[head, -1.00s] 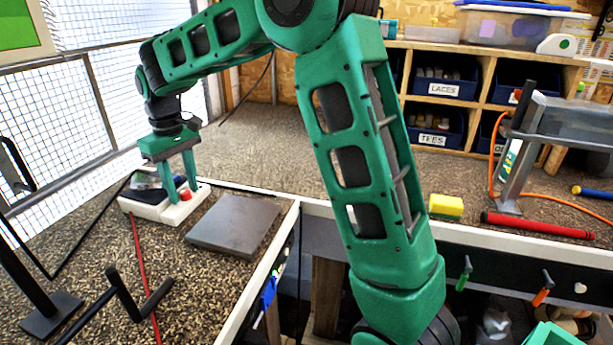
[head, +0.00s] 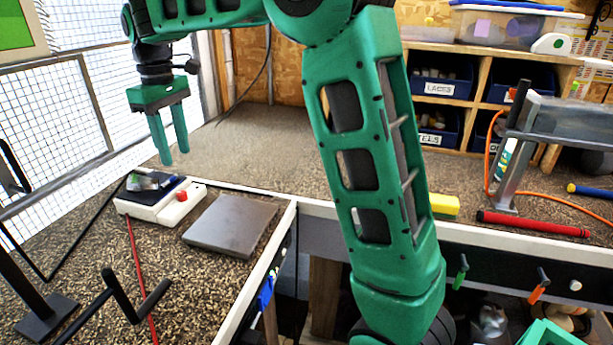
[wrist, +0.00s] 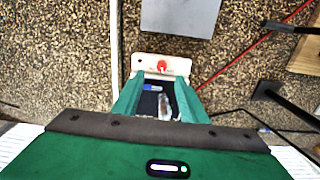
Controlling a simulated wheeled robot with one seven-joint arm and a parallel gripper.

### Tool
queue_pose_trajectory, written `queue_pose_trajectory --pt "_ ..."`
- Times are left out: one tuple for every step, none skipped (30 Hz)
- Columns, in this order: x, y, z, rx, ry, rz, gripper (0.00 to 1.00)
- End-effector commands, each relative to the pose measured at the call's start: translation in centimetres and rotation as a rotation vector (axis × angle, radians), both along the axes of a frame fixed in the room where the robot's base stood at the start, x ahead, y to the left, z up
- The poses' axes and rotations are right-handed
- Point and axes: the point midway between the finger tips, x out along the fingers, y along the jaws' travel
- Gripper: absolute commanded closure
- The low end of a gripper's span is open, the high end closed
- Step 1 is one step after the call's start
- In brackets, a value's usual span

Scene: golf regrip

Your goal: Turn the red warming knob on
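The red warming knob (head: 182,195) sits on the right end of a white warming unit (head: 150,211) with a dark top plate. In the wrist view the knob (wrist: 162,66) shows just beyond my fingertips, with a small pale mark on it. My gripper (head: 174,156) is raised above the unit, apart from the knob, fingers pointing down. The fingers are spread with a gap between them and nothing is held. A small clear and silvery item (head: 150,181) lies on the dark plate; it also shows between my fingers in the wrist view (wrist: 166,104).
A grey flat plate (head: 232,226) lies right of the unit. A red cord (head: 138,270) runs forward from it. Black stands (head: 45,312) are at the front left, and a wire mesh wall (head: 70,110) is behind. The bench behind the unit is clear.

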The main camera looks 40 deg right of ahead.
Motion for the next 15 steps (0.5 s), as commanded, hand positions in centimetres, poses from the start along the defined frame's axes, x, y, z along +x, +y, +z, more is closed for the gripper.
queue_pose_trajectory --pt "-0.4 -0.8 0.1 -0.003 -0.002 -0.019 0.61" --pt "-0.6 -1.2 0.1 -0.005 -0.002 -0.028 0.61" --pt "-0.9 -1.7 0.0 -0.007 -0.003 -0.041 0.61" --pt "-1.1 -2.1 0.0 -0.009 -0.003 -0.052 0.61" --pt "-1.4 -2.6 0.0 -0.011 -0.003 -0.064 0.61" --pt "-1.7 -3.1 0.0 -0.014 -0.005 -0.080 0.61" --pt "-1.9 -3.6 -0.1 -0.015 -0.005 -0.091 0.61" --pt "-2.2 -4.0 -0.1 -0.017 -0.006 -0.102 0.61" --pt "-2.5 -4.6 -0.1 -0.019 -0.007 -0.117 0.61" --pt "-2.8 -5.0 -0.1 -0.021 -0.007 -0.129 0.61" --pt "-3.1 -5.4 -0.2 -0.023 -0.007 -0.141 0.61" --pt "-3.5 -6.0 -0.2 -0.025 -0.007 -0.156 0.61" --pt "-3.8 -6.4 -0.3 -0.026 -0.007 -0.168 0.61" --pt "-4.1 -6.8 -0.3 -0.028 -0.008 -0.179 0.61" --pt "-4.5 -7.4 -0.4 -0.030 -0.009 -0.194 0.61"
